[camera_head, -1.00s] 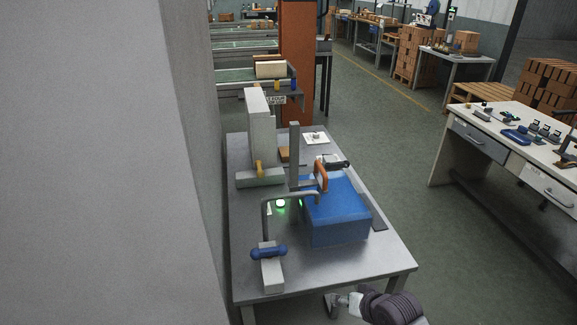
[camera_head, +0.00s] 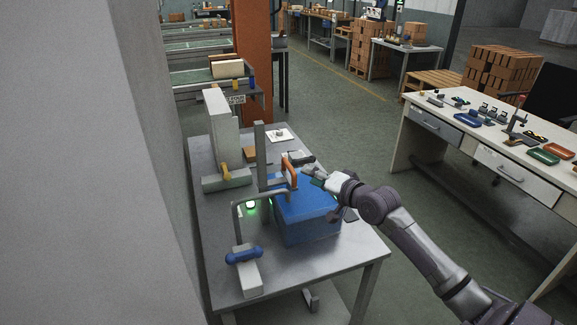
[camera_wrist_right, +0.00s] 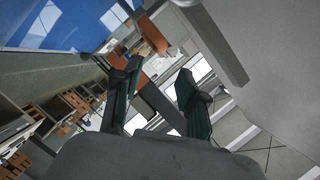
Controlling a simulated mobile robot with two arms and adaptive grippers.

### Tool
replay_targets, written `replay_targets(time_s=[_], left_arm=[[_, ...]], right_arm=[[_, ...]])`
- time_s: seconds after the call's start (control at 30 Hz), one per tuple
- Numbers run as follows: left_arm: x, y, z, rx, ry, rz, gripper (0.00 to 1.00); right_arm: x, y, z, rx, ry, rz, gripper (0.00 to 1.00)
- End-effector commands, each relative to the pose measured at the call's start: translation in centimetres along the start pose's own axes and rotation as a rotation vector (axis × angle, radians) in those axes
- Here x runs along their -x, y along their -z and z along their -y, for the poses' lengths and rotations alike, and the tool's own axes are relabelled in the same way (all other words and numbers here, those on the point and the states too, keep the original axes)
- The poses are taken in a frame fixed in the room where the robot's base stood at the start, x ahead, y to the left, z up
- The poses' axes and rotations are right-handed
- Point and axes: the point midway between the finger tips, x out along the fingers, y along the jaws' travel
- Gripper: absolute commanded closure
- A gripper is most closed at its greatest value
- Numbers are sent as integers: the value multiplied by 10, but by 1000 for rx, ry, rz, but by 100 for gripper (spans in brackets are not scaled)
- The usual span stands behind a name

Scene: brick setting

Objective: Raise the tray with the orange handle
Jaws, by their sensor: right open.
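An orange handle (camera_head: 289,172) stands upright at the far left edge of a blue box-like body (camera_head: 307,215) on the grey metal table. I cannot tell whether the blue body is the tray itself. My right gripper (camera_head: 315,178) is just right of the handle, over the blue body's far side, apart from the handle. In the right wrist view its two dark green fingers (camera_wrist_right: 157,98) are spread with nothing between them. The orange handle (camera_wrist_right: 153,36) shows beyond the fingertips, with the blue surface (camera_wrist_right: 65,20) at upper left. My left gripper is out of view.
A grey post (camera_head: 260,150) rises close behind the handle. A light grey block (camera_head: 220,130) stands at the back left. The table's front right corner (camera_head: 355,255) is clear.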

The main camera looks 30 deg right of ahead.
Motion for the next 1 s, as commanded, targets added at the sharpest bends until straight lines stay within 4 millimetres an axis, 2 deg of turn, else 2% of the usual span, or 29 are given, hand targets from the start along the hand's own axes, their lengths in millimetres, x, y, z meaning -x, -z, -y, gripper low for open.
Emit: replay_targets(time_s=[0.3,0.5,0.7,0.97,1.0], left_arm=[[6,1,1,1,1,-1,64],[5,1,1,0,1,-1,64],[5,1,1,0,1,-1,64],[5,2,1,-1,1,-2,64],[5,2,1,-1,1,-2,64]], right_arm=[[-70,1,1,0,0,-2,59],[-100,0,0,2,-1,0,59],[-111,-1,-1,4,-2,1,59],[-112,-1,-1,4,-2,1,59],[-112,-1,-1,4,-2,1,65]])
